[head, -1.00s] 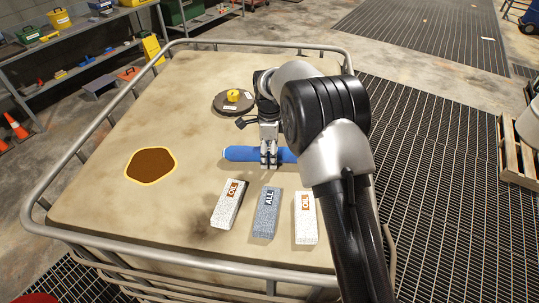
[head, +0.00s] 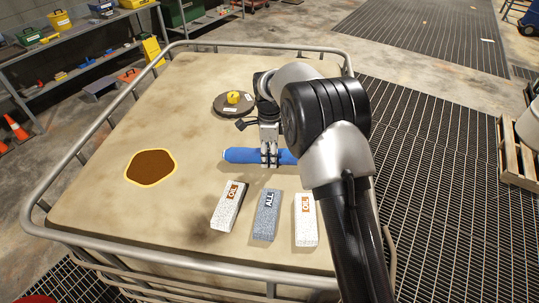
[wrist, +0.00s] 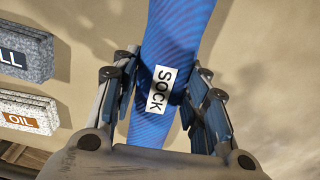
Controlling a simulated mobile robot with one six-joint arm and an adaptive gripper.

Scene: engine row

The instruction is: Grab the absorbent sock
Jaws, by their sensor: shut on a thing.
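The absorbent sock (head: 240,155) is a long blue roll lying across the tank top, right of its middle. In the wrist view the sock (wrist: 178,45) runs between my fingers and carries a white SOCK label. My gripper (head: 269,161) points down over the sock, and its fingers are shut on it from both sides; it also fills the lower wrist view (wrist: 165,100). My arm hides the sock's right end in the head view.
Three pads lie in front of the sock: a white OIL pad (head: 229,207), a grey ALL pad (head: 266,215) and another white OIL pad (head: 305,220). A dark round lid with a yellow cap (head: 233,98) is behind. A brown spill (head: 151,167) lies left. A metal rail (head: 47,185) borders the top.

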